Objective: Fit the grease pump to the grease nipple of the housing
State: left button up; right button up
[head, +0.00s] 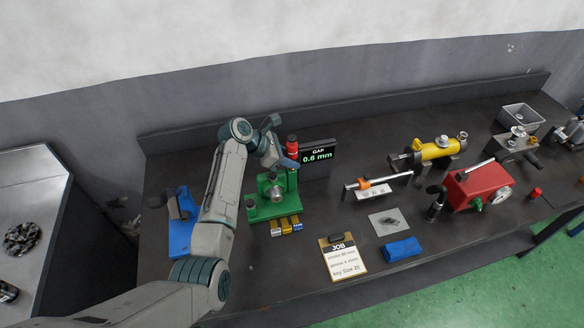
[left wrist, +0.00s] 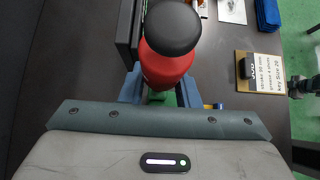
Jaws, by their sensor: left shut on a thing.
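My left gripper (head: 286,161) is shut on a red cylinder with a black cap (head: 292,147), which looks like the grease pump. In the left wrist view the red body (left wrist: 166,66) stands between the blue-grey fingers (left wrist: 160,92), its black cap towards the camera. It is over the rear of the green fixture (head: 270,197), which carries a round metal part (head: 276,193) that may be the housing. The pump's lower end and the grease nipple are hidden, so I cannot tell whether they touch. My right gripper does not show clearly in either view.
A display (head: 317,157) reading 0.6 mm stands behind the fixture. Several small blocks (head: 286,225) lie in front of it. A blue stand (head: 181,238) is at left, a job board (head: 343,257) in front. A red unit (head: 478,187) and yellow cylinder (head: 440,149) stand right.

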pick_arm(q)
jog(key=shift+f, duration=0.55)
jog(key=shift+f, duration=0.15)
dwell(0.7)
jog(key=o, duration=1)
